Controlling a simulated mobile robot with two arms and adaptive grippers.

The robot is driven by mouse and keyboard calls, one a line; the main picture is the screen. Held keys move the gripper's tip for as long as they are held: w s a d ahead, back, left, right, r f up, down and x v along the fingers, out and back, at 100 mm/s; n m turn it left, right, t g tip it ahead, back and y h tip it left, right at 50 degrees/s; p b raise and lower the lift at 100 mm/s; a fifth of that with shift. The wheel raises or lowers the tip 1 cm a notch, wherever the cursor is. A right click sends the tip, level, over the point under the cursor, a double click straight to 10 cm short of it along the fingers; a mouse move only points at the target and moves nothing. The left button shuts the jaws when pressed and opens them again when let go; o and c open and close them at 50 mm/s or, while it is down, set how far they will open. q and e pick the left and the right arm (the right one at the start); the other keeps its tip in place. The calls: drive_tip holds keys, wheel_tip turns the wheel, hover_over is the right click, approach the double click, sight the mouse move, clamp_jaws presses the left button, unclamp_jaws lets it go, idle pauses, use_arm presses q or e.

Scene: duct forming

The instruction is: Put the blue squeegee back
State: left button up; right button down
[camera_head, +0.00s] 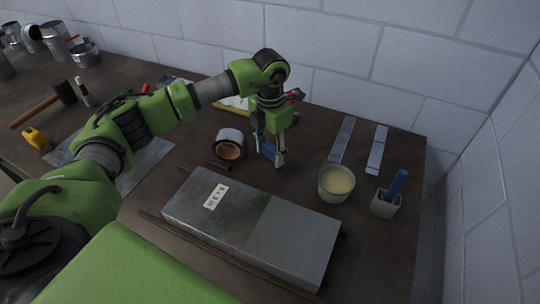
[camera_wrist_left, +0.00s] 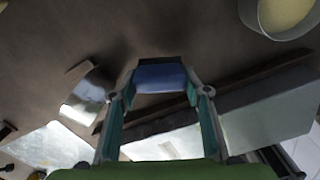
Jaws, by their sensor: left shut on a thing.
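My left gripper (camera_head: 269,158) points down over the middle of the brown table, behind the long metal duct box. It is shut on the blue squeegee (camera_head: 265,147), which is mostly hidden behind the fingers in the head view. In the left wrist view the blue squeegee (camera_wrist_left: 162,77) sits between the two fingers of the left gripper (camera_wrist_left: 160,92), with a dark edge beyond it. Whether it touches the table is hard to tell. My right gripper is in neither view.
The metal duct box (camera_head: 290,238) lies in front. A tape roll (camera_head: 229,146) is left of the gripper. A bowl of cream paste (camera_head: 337,183) and a small holder (camera_head: 385,204) with a blue stick (camera_head: 397,185) stand right. Two flat strips (camera_head: 377,150) lie behind them.

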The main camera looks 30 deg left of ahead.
sight(270, 159)
use_arm(q)
wheel_tip(270, 159, down, 2)
drive_tip(key=shift+f+p, duration=0.15)
drive_tip(key=shift+p, duration=0.6)
drive_tip(key=shift+f, duration=0.35)
drive_tip(key=shift+f, duration=0.1)
drive_tip(key=shift+f, duration=0.15)
drive_tip(key=o, duration=1.1)
drive_tip(key=shift+c, duration=0.2)
